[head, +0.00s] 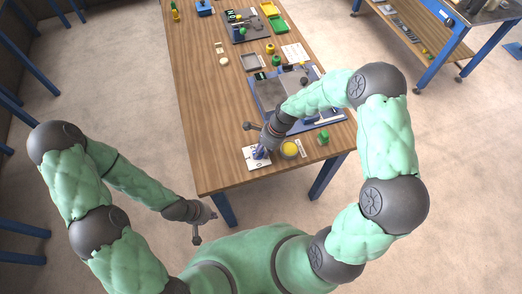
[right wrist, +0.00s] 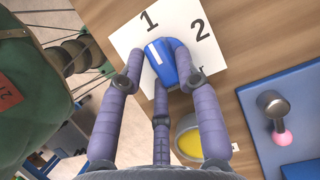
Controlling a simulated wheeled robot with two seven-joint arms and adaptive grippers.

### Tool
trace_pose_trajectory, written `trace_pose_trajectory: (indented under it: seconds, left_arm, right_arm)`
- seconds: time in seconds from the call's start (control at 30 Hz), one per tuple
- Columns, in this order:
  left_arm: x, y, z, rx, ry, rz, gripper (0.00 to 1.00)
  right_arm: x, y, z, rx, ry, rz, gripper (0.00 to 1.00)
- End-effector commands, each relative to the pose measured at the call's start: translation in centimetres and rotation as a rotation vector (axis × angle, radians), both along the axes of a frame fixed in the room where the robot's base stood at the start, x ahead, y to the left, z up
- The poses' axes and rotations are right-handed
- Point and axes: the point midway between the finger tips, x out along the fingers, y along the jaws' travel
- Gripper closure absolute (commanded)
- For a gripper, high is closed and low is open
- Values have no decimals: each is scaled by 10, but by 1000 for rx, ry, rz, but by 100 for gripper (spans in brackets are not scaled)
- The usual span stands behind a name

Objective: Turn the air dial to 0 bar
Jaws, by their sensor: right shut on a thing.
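The air dial is a blue knob (right wrist: 174,62) with a white line, on a white card (right wrist: 127,38) with a printed 1 and 2. In the right wrist view the white line points roughly toward the 1. No 0 shows; fingers cover part of the card. My right gripper (right wrist: 163,72) is shut on the dial, its fingers around it. In the head view, my right gripper (head: 262,146) is over the card (head: 252,163) at the table's near edge. My left gripper (head: 206,224) is open and empty, off the table at the lower left.
A yellow round item (head: 290,149) stands just right of the dial, with a green item (head: 324,138) beyond it. A blue-edged board (head: 330,117) lies behind. Trays and small parts fill the far table. The table's left side (head: 205,120) is mostly clear.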

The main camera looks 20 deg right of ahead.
Motion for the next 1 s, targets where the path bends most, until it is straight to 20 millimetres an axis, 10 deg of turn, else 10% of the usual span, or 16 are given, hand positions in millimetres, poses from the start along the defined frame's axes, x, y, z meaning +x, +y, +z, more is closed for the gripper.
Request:
trace_pose_trajectory:
  seconds: [1.0]
  left_arm:
    - [0,0,4,0,0,0,100]
  right_arm:
    - [9,2,2,3,-8,631,100]
